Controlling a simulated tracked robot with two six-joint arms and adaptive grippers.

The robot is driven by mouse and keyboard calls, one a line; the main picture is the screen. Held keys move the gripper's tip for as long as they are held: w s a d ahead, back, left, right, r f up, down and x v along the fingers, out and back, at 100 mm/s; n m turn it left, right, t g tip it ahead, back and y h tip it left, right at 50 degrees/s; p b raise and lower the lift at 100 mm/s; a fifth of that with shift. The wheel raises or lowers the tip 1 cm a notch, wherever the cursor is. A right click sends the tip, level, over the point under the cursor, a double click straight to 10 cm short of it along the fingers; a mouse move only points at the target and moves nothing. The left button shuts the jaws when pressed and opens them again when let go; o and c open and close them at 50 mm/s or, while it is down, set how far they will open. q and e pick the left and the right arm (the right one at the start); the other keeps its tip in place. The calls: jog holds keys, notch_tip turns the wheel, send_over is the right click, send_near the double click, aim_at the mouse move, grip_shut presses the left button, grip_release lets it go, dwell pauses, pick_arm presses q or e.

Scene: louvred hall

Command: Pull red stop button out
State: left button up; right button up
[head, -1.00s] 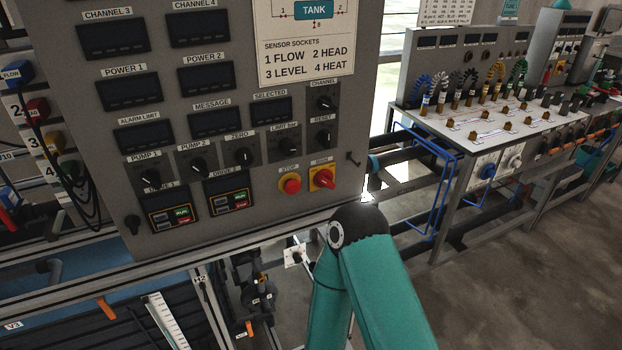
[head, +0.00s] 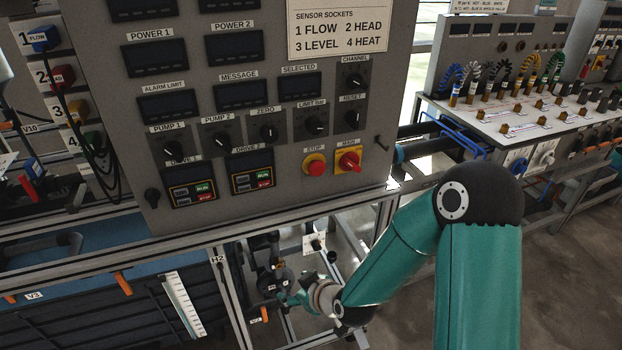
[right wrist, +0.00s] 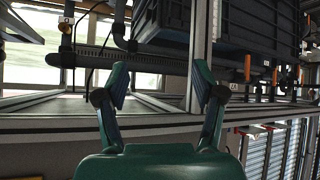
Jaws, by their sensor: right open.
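The red stop button (head: 315,166) is a round red mushroom head on a yellow base, under a STOP label low on the grey control panel in the head view. Whether it is pressed in or out cannot be told. My right gripper (head: 285,298) is below the panel's lower edge, down and left of the button and apart from it. In the right wrist view my right gripper (right wrist: 160,85) has its two fingers spread wide with nothing between them. The button does not show there. My left gripper is not in view.
A red main switch (head: 348,162) on yellow sits just right of the button. Above are black knobs (head: 312,125). A metal frame rail (head: 250,228) runs under the panel, with pipes and valves below. A white-topped bench (head: 530,120) stands at the right.

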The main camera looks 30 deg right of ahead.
jog(key=w+d+r+n+t+h+b, duration=0.1)
jog(key=d+r+t, duration=0.15)
jog(key=r, duration=0.35)
jog(key=w+d+r+n+t+h+b, duration=0.1)
jog(key=w+d+r+t, duration=0.1)
jog(key=d+r, duration=0.25)
jog(key=n+t+h, duration=0.2)
jog(key=t+h, duration=0.1)
send_near(319, 169)
jog(key=w, duration=0.1)
jog(key=p+x, duration=0.3)
jog(key=x, duration=0.5)
jog(key=shift+f, duration=0.25)
jog(key=shift+b+x, duration=0.5)
jog(key=shift+x, duration=0.4)
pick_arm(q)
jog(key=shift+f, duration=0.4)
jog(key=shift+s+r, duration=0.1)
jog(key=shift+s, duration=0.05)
pick_arm(e)
jog(key=shift+s+r, duration=0.2)
jog(key=shift+r, duration=0.1)
grip_shut()
